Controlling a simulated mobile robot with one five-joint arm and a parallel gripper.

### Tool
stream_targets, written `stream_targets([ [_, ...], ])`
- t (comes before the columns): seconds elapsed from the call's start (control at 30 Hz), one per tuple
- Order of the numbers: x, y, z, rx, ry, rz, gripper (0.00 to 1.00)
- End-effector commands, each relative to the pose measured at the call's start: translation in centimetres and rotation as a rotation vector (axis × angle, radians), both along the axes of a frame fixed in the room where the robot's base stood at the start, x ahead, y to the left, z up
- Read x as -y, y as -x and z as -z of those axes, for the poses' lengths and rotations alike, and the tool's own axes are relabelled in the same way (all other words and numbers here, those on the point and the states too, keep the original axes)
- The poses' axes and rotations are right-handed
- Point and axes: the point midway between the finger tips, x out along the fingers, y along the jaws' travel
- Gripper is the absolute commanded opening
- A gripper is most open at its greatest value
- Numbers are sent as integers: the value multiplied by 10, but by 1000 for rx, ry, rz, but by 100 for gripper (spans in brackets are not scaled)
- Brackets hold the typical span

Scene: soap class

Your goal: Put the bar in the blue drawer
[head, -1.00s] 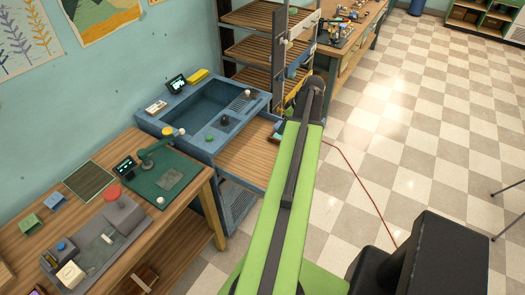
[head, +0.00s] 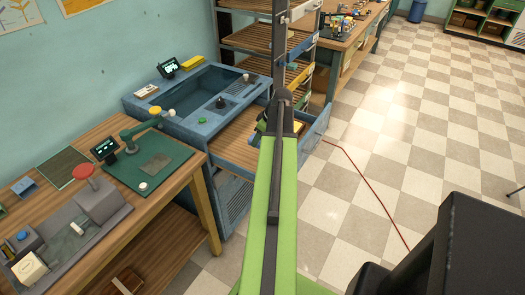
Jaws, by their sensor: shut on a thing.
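The blue drawer (head: 315,134) is pulled out of the blue sink unit, and its wooden inside (head: 233,143) shows to the left of my arm. My gripper (head: 263,123) is over the open drawer, mostly hidden behind the end of my green arm. Only small dark and yellow-orange parts show on either side of the arm. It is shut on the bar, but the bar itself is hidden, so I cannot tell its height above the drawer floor.
A wooden workbench (head: 185,212) is at the left. Wooden shelves (head: 250,38) stand behind. The checkered floor at the right is open, crossed by a red cable (head: 370,180).

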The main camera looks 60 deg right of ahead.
Motion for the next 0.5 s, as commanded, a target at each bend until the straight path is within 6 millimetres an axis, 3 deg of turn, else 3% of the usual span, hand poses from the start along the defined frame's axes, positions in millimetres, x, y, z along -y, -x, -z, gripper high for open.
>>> stream_targets([
  [0.03,0,0,24,0,0,0,6],
  [0.1,0,0,35,0,0,0,6],
  [0.3,0,1,36,0,0,1,6],
  [0.5,1,1,70,0,0,1,6],
])
